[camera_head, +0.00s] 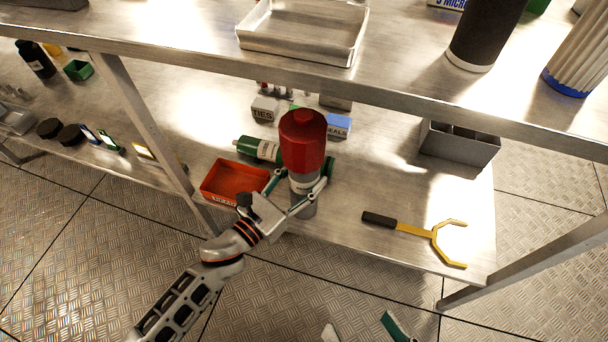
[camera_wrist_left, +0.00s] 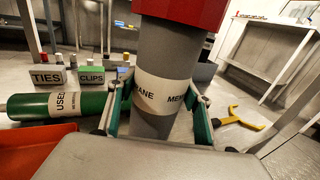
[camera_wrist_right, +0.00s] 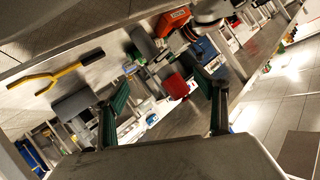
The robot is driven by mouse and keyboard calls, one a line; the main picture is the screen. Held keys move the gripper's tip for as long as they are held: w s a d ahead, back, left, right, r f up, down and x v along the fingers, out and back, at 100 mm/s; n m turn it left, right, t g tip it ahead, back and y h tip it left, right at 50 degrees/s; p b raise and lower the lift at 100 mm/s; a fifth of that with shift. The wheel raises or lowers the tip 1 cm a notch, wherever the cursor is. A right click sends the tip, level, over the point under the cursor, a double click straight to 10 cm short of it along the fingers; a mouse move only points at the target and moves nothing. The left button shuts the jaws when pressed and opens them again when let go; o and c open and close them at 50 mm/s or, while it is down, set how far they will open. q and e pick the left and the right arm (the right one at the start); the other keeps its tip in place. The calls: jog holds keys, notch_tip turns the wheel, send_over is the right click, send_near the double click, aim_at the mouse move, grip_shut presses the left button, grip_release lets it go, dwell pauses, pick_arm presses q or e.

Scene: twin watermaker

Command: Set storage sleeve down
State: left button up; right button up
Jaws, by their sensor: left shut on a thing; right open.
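The storage sleeve (camera_head: 304,185) is a grey upright cylinder with a white "MEMBRANE" label and a large red cap (camera_head: 303,140). My left gripper (camera_head: 296,198) is shut around its lower body; the grip also shows in the left wrist view, with a green-padded finger on each side of the sleeve (camera_wrist_left: 180,50). The sleeve is over the front part of the lower shelf (camera_head: 345,235); I cannot tell whether its base touches it. My right gripper (camera_head: 362,329) is open and empty at the bottom edge of the head view, in front of the shelf.
A red-orange tray (camera_head: 208,196) and a green "USED" cylinder (camera_head: 258,149) lie left of the sleeve. Small TIES (camera_head: 264,109) and seals boxes stand behind. A yellow wrench (camera_head: 415,231) and grey divided bin (camera_head: 458,147) are right. The upper shelf (camera_head: 400,95) overhangs. Shelf between sleeve and wrench is clear.

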pick_arm(q)
jog(key=shift+f, duration=0.15)
jog(key=o, duration=1.3)
jog(key=shift+c, duration=0.2)
pick_arm(e)
jog(key=shift+a, duration=0.2)
jog(key=shift+r, duration=0.1)
pick_arm(q)
jog(key=shift+a+r, duration=0.1)
jog(key=shift+r, duration=0.25)
jog(key=p+v, duration=0.1)
jog(key=v, duration=1.1)
pick_arm(e)
jog(key=shift+w+d+n, duration=0.2)
jog(key=shift+d+n, duration=0.4)
jog(key=shift+d, duration=0.3)
pick_arm(q)
jog(key=shift+f, duration=0.15)
pick_arm(e)
jog(key=shift+a, duration=0.1)
